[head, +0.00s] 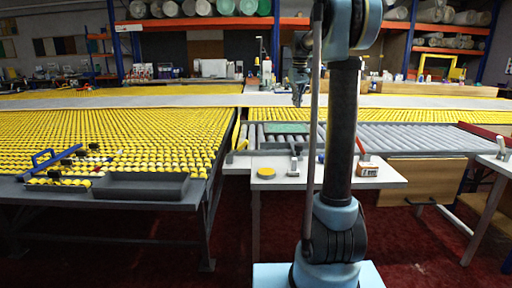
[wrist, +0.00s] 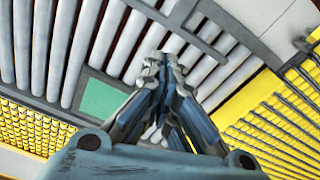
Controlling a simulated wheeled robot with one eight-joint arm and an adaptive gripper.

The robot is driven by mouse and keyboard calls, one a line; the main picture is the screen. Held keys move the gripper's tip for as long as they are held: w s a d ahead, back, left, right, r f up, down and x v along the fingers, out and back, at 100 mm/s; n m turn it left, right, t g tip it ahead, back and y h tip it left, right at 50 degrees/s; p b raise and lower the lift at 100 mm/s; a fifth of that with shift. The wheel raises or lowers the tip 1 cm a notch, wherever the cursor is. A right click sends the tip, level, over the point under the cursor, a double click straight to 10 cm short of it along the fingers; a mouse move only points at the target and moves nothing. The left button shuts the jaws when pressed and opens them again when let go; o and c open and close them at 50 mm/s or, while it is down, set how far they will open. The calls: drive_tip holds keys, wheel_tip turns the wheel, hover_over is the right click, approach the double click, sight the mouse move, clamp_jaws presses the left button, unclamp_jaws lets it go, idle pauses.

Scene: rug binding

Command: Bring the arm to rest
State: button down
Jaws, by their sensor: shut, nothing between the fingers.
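My gripper (head: 297,98) hangs in the air near the upper middle of the head view, left of my arm's upright link, with its fingers pointing down. In the wrist view my gripper (wrist: 160,62) shows its fingers together and nothing between them. Behind it in that view are grey rollers (wrist: 85,45) and a green panel (wrist: 101,99), out of its grasp. My arm stands raised and bent, and its upright link hides part of the tables.
A yellow-studded table (head: 180,130) with a dark tray (head: 140,188) fills the left. A roller bed (head: 385,138) lies at centre right. A small white table (head: 262,182) in front carries a yellow disc (head: 266,172) and a brush (head: 367,168). Shelves of rolls stand behind.

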drive_tip(key=s+f+m, duration=0.1)
drive_tip(key=s+f, duration=0.3)
drive_tip(key=s, duration=0.9)
drive_tip(key=s+f+m, duration=0.1)
drive_tip(key=s+f, duration=0.3)
drive_tip(key=s, duration=0.9)
drive_tip(key=s+f+m+t, duration=0.1)
drive_tip(key=s+f, duration=1.8)
drive_tip(key=shift+s+f, duration=0.25)
